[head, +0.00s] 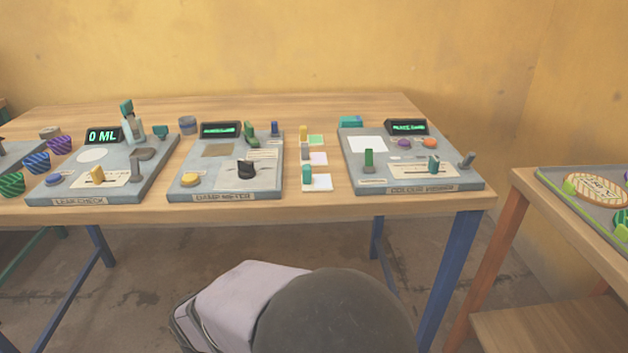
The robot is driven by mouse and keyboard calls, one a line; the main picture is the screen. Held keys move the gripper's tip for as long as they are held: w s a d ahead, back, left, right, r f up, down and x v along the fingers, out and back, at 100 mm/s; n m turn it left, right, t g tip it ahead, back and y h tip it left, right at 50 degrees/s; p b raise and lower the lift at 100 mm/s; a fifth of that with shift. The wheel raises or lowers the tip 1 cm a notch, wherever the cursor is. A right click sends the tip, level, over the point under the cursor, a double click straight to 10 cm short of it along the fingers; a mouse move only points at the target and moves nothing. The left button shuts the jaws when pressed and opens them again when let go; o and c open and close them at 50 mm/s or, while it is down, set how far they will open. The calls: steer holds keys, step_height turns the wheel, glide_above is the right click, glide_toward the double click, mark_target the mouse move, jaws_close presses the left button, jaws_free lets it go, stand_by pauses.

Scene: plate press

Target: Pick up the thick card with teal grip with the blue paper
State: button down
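A card with a teal grip (307,174) lies on the table between the middle and right devices, nearest the front edge of a short column of cards. Its paper (320,183) looks white to pale blue; the exact tint is hard to tell. Behind it is a card with a grey grip (305,151) and pale pinkish paper (318,159). Farthest back is a card with a yellow grip (303,132) and green paper (316,140). Nothing touches the teal-grip card. Parts of my arm fill the bottom middle of the view, but my gripper's fingers do not show.
The middle device (225,195) with a lit screen stands left of the cards. The right device (410,186) carries several upright grips and buttons. Another device (60,190) reading 0 ML is farther left. A second table (520,190) with a tray is at the right.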

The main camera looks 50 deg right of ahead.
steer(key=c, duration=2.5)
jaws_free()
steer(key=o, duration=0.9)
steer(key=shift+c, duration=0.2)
